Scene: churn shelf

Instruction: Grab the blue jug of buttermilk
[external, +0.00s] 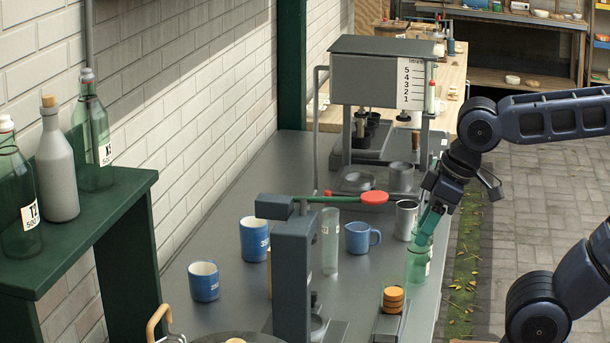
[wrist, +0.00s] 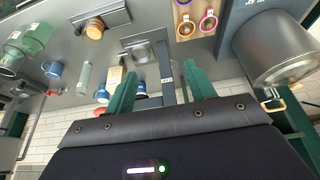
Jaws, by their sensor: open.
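Several blue vessels stand on the grey counter in the external view: a taller blue jug or mug with white figures (external: 254,240), a blue mug (external: 203,281) at the front left, and a blue mug (external: 361,237) right of the press. I cannot tell which holds buttermilk. In the wrist view a blue mug (wrist: 53,69) shows at left, and other blue vessels (wrist: 102,95) are partly hidden behind my left finger. My gripper (external: 428,225) is open, with teal fingers, at the counter's right edge, well right of the blue vessels. Its fingers (wrist: 160,88) have nothing between them.
A clear glass tube (external: 330,241), a grey cup (external: 405,220) and a dark press (external: 293,265) stand nearby. An orange stack (external: 393,299) is at the front. A dispenser (external: 380,75) stands behind; a green shelf (external: 90,220) is left.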

